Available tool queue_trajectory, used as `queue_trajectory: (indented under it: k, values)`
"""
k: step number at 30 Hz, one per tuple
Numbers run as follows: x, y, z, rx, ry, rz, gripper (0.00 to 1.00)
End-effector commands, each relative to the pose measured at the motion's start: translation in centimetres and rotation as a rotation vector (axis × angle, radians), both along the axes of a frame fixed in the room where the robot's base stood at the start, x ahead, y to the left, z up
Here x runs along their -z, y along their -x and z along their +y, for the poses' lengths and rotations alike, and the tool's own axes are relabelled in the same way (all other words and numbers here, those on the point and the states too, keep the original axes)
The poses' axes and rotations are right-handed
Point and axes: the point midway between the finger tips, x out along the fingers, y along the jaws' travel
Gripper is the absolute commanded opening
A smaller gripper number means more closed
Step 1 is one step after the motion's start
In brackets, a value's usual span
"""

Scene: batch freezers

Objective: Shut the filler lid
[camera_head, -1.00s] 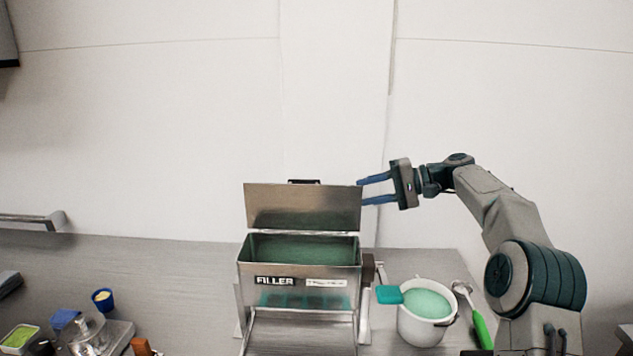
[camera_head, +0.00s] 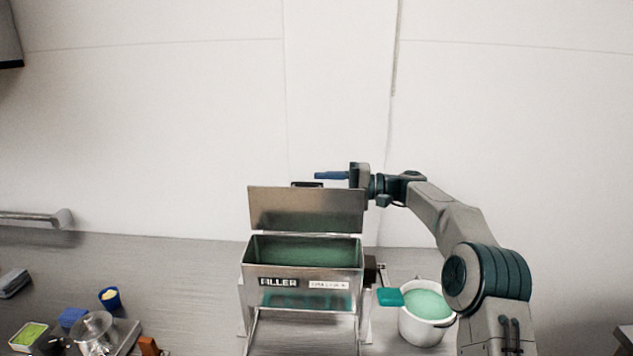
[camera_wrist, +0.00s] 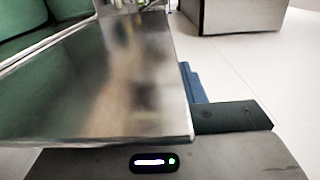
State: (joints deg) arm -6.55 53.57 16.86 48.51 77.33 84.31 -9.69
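The filler (camera_head: 300,282) is a metal box on the counter with green stuff inside. Its lid (camera_head: 305,210) stands raised at the back, with a dark handle (camera_head: 307,184) at its top edge. My gripper (camera_head: 332,178) is behind the lid's upper right part, pointing left. One blue finger shows above the lid's edge near the handle; the other is hidden behind the lid. In the wrist view the lid (camera_wrist: 105,85) covers much of the picture, and one blue finger (camera_wrist: 190,82) shows past its edge. The gripper looks open and holds nothing visible. Contact with the lid cannot be told.
A white pot (camera_head: 423,315) of green mix with a teal spatula (camera_head: 390,297) stands right of the filler. A blue cup (camera_head: 109,298), a green-filled tray (camera_head: 30,336) and small tools lie at the left.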

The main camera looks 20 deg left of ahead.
Motion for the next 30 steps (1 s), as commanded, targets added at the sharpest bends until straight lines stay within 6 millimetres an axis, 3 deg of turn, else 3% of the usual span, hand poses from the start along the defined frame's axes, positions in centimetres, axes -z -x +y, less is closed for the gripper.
queue_trajectory:
  k: [6,15,16,20,30]
  values:
    - [-0.1,0.5,2.0,0.000,-0.001,0.001,0.36]
    - [0.0,0.5,2.2,0.001,0.000,0.001,0.36]
    - [0.0,0.5,2.2,0.001,0.000,0.001,0.34]
    - [0.0,0.5,2.2,0.000,0.000,0.001,0.00]
    - [0.2,0.7,2.1,0.000,-0.004,-0.018,0.00]
